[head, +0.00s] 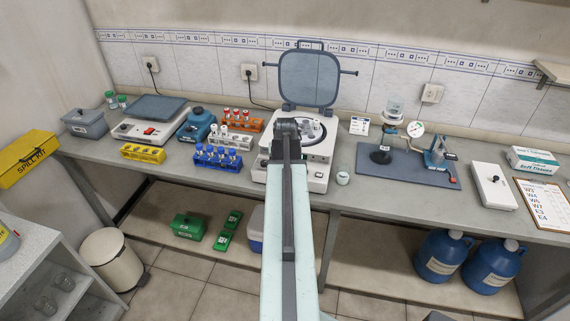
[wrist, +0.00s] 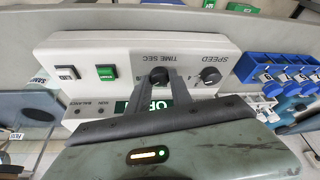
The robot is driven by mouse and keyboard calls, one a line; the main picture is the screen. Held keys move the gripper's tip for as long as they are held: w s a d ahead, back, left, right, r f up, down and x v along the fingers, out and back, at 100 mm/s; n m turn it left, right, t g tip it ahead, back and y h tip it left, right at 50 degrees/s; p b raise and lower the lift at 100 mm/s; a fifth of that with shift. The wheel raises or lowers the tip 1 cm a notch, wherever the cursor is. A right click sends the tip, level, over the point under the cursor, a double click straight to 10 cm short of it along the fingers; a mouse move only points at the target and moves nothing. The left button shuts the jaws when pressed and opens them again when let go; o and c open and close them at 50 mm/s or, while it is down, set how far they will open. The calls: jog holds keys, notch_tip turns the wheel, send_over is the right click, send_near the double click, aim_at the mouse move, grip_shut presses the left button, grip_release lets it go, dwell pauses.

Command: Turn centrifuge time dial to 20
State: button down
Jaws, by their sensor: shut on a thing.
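The white centrifuge (head: 318,172) stands on the bench with its blue-grey lid (head: 308,78) raised. Its front panel shows upside down in the wrist view, with the black time dial (wrist: 158,75) under the label TIME SEC. My gripper (wrist: 157,82) is shut on the time dial, one finger on each side. The fingers cover part of the dial and its scale, so I cannot read its setting. The black speed dial (wrist: 210,76) is beside it. In the head view my arm hides the gripper and the time dial.
The panel also has a green switch (wrist: 106,73) and a white switch (wrist: 66,73). A blue tube rack (head: 217,163) stands left of the centrifuge.

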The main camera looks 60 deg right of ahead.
jog(key=shift+a+m+g, duration=0.1)
jog(key=shift+m+g, duration=0.5)
jog(key=shift+m, duration=1)
jog(key=c, duration=1.2)
grip_release()
jog(key=shift+o, duration=0.2)
jog(key=shift+r, duration=0.1)
jog(key=w+p+v, duration=0.1)
jog(key=p+v, duration=0.6)
jog(key=shift+s+a+r, duration=0.2)
jog(key=shift+s+a, duration=0.05)
jog(key=shift+s, duration=0.25)
